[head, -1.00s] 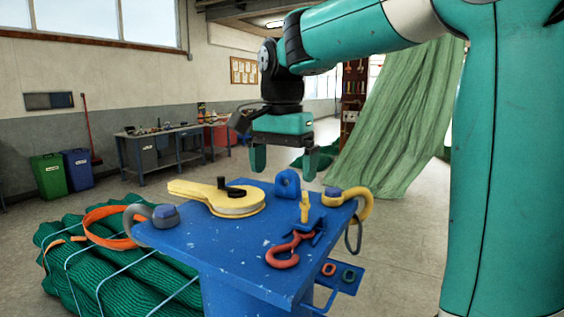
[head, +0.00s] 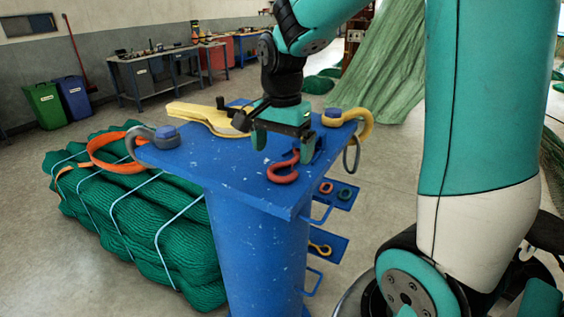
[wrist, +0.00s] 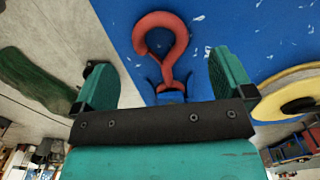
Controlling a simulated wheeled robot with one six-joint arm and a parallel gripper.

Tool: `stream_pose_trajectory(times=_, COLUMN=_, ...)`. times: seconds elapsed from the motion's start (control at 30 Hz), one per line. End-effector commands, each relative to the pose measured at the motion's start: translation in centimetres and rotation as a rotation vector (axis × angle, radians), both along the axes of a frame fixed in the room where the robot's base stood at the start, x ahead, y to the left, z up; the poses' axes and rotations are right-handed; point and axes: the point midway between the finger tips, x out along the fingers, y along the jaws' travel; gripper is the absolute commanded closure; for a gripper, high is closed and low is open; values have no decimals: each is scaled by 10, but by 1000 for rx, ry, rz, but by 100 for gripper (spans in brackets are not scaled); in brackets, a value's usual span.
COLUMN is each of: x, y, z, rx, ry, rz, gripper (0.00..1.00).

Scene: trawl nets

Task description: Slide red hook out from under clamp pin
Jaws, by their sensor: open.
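The red hook (head: 282,174) lies on the blue table top (head: 235,185) near its right front edge. In the wrist view the hook (wrist: 178,28) shows its curved end, with its shank running between my fingers to a blue clamp part (wrist: 170,96). My gripper (head: 283,153) is open just above the hook, one finger on each side of the shank. The wrist view also shows my gripper (wrist: 160,66) with empty space beside the shank; I cannot tell any contact.
A yellow pulley block (head: 190,110) lies behind my gripper. Green netting (head: 150,225) with an orange strap (head: 92,155) lies left of the table. The table's front left is clear.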

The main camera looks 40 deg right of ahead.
Motion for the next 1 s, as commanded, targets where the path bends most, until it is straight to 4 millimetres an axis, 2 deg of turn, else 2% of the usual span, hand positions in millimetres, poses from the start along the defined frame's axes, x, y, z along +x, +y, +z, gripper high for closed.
stream_pose_trajectory(times=0.1, x=-1, y=0, z=-20, rx=1, ry=6, rz=0, gripper=1)
stream_pose_trajectory(times=0.3, x=0, y=0, z=-41, rx=0, ry=2, rz=0, gripper=1)
stream_pose_trajectory(times=0.7, x=0, y=0, z=-47, rx=0, ry=0, rz=0, gripper=1)
stream_pose_trajectory(times=1.0, x=0, y=0, z=-46, rx=0, ry=0, rz=0, gripper=70)
